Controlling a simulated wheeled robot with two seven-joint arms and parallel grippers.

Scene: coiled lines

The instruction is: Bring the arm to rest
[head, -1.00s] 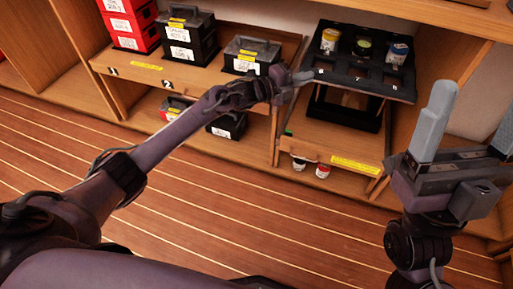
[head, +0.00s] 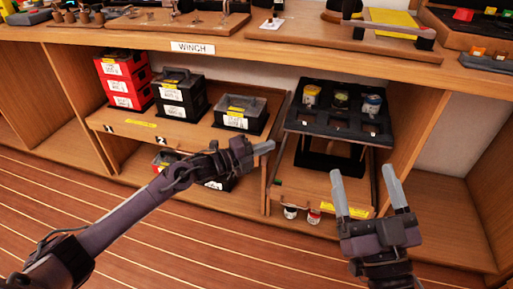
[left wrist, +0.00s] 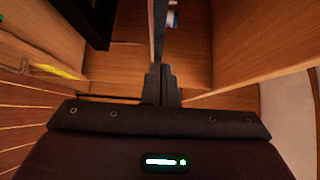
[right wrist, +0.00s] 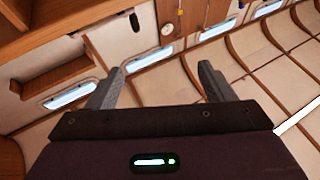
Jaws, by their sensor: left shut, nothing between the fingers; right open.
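My left gripper (head: 268,147) is shut and empty in the head view. It is at the end of the left arm, in front of the shelf, between the dark lidded case and the black rack. Its closed fingers also show in the left wrist view (left wrist: 161,85), pointing into a wooden compartment. My right gripper (head: 366,190) is open and empty, fingers pointing up, in front of the right side of the shelf. In the right wrist view its two fingers (right wrist: 158,85) stand wide apart with nothing between them.
A black rack (head: 338,122) holds several small jars. Red cases (head: 124,82) and black cases (head: 180,97) stand on the shelf (head: 120,118) at left. The counter (head: 150,37) above, labelled WINCH, carries boards and tools. The striped floor (head: 170,255) in front is clear.

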